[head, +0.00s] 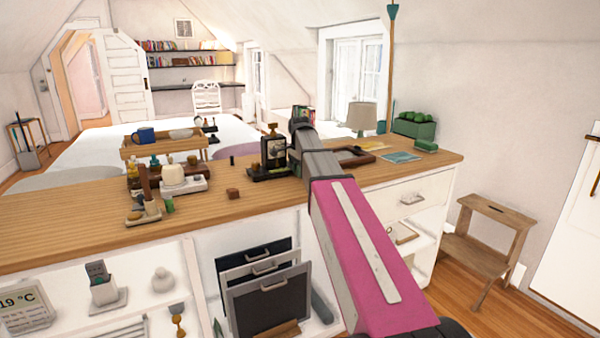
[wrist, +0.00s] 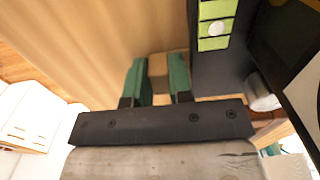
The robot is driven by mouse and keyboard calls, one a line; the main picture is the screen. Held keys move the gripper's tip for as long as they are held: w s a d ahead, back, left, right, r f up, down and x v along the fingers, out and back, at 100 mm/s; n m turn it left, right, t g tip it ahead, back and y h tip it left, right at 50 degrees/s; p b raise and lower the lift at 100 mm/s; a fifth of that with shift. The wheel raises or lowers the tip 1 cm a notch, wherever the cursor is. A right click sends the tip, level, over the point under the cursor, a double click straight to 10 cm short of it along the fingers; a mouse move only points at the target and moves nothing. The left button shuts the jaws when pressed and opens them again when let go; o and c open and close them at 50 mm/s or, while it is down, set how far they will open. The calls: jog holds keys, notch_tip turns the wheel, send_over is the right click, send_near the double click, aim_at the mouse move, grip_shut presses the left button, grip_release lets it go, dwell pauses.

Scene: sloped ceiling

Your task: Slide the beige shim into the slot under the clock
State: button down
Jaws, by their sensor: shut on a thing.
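My gripper (wrist: 158,76) shows in the wrist view with its two green fingers shut on the beige shim (wrist: 157,66), a small tan block between them. The clock (head: 274,150) is a dark upright box with a brass-coloured top on the wooden counter in the head view. In the wrist view, what looks like its dark body with part of a pale dial (wrist: 306,98) is at the right edge, beside the fingers. In the head view my arm reaches to the clock's right side and hides the fingers and shim. I cannot make out the slot.
A brown frame (head: 355,156) lies right of the arm. A dark strip with green patches (wrist: 217,25) is close right of the fingers.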

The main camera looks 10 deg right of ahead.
jog(key=shift+w+a, duration=0.15)
jog(key=shift+w, duration=0.3)
jog(key=c, duration=1)
grip_release()
jog(key=shift+o, duration=0.3)
jog(key=shift+w, duration=0.1)
